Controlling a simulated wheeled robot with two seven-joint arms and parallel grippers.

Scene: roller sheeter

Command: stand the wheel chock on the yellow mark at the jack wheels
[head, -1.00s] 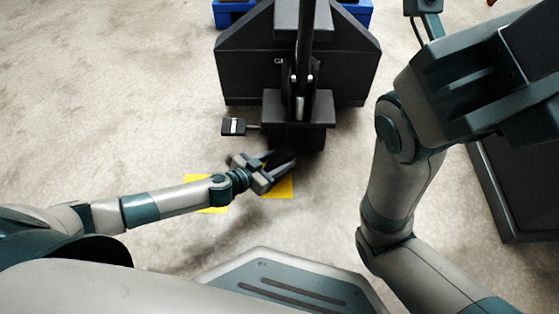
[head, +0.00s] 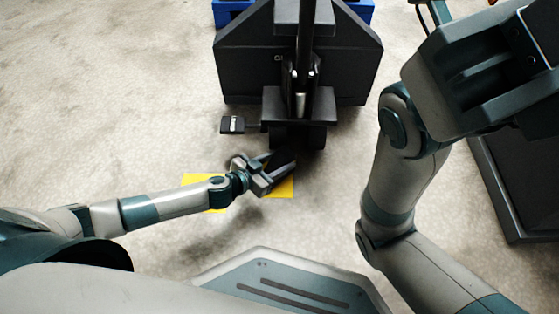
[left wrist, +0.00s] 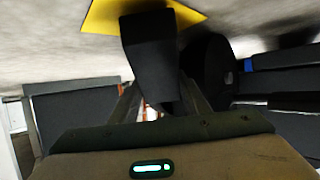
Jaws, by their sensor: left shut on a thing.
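My left gripper (head: 267,173) is shut on the black wheel chock (left wrist: 150,55), which sticks out between the fingers in the left wrist view. In the head view the dark chock (head: 281,160) is small and partly hidden by the fingers. The gripper is over the yellow mark (head: 284,188) on the floor, just in front of the jack wheels (head: 316,137). The yellow mark also shows behind the chock in the left wrist view (left wrist: 101,17). I cannot tell whether the chock touches the floor. My right gripper is not clearly seen.
The black jack (head: 345,62) stands at the top centre, with a small pedal (head: 232,124) sticking out to its left. A blue object (head: 357,10) is behind it. A dark cabinet (head: 508,195) stands at the right. The floor at left is clear.

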